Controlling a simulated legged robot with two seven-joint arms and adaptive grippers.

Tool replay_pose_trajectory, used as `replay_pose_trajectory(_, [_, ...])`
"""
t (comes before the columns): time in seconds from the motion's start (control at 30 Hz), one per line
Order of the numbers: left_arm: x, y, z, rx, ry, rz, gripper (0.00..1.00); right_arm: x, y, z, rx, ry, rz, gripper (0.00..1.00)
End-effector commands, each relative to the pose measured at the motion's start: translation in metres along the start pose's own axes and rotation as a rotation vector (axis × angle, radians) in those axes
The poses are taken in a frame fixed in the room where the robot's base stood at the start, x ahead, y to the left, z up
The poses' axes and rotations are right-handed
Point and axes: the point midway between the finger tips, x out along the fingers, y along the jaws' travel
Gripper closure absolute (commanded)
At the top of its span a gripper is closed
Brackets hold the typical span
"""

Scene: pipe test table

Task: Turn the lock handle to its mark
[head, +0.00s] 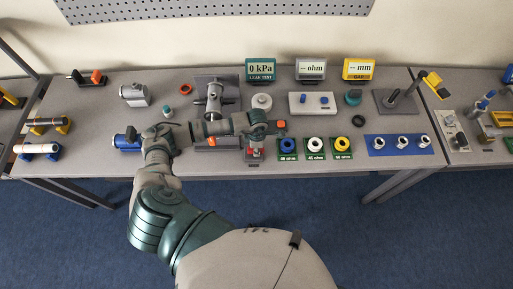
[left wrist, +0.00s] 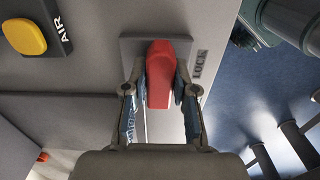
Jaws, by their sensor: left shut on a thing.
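The lock handle (left wrist: 160,72) is a red lever on a grey plate (left wrist: 129,48) beside a "LOCK" label (left wrist: 200,63). In the left wrist view its length runs up and down the picture. My left gripper (left wrist: 160,92) has one finger on each side of the handle and is shut on it. In the head view my left gripper (head: 254,146) points down at the front middle of the table, with a bit of red handle (head: 255,153) showing below it. I cannot make out the handle's mark. My right gripper is in neither view.
A yellow "AIR" button (left wrist: 23,36) sits near the lock. Behind the arm stands a grey pipe fitting (head: 214,98). The table's front edge (head: 330,170) is close to the gripper.

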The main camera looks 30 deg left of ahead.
Motion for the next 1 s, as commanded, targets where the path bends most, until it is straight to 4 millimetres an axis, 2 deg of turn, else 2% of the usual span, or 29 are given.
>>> replay_pose_trajectory(0.37, [-0.004,0.004,0.005,-0.099,-0.013,0.011,1.0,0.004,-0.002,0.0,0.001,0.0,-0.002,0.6])
replay_pose_trajectory(1.0, [-0.005,0.008,0.004,-0.67,-0.02,0.009,1.0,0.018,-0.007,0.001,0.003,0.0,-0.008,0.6])
